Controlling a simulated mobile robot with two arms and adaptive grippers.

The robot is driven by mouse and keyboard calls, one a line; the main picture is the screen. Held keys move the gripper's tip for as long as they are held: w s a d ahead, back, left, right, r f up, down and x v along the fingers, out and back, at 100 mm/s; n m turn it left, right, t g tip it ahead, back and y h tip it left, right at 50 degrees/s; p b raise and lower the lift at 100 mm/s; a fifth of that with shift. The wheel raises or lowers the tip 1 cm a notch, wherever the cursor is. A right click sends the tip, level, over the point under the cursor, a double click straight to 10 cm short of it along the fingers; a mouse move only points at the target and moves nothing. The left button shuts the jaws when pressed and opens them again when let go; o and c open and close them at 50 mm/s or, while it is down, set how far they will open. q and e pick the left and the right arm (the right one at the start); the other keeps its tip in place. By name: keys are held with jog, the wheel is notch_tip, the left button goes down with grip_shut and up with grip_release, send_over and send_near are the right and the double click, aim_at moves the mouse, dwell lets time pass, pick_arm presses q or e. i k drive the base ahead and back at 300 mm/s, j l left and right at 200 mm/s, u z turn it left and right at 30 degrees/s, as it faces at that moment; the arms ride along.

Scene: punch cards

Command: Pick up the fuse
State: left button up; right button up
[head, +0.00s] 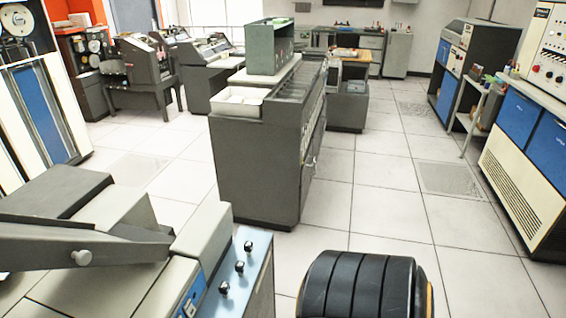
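I see no fuse that I can make out in the head view. A grey machine with a sloped cover (110,238) fills the lower left. Its blue panel with several dark knobs (240,270) faces right. A long dark grey cabinet (255,170) stands in the middle, with a row of slots along its top. A green-grey box (270,50) stands on it, and a pale tray (238,102) lies at its near end. Small things on these tops are too small to tell.
Tall white-and-blue cabinets stand at the left (45,115) and right (530,130). A small cart (475,115) stands at the right. Desks with machines (145,75) line the back left. Pale tiled floor (390,205) is clear right of the middle cabinet.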

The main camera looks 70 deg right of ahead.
aim_at(249, 246)
jog(key=z, duration=1.55)
jog(key=k+u, duration=0.2)
jog(key=u, duration=2.65)
jog(key=z, duration=0.25)
jog(key=k+l+z, duration=0.1)
jog(key=l+z, duration=0.7)
jog(key=z, duration=0.15)
jog(key=l+z, duration=0.1)
jog(key=l, duration=0.5)
jog(key=i+l+z, duration=0.1)
jog(key=l, duration=0.5)
jog(key=i+l+z, duration=0.1)
jog(key=l, duration=0.5)
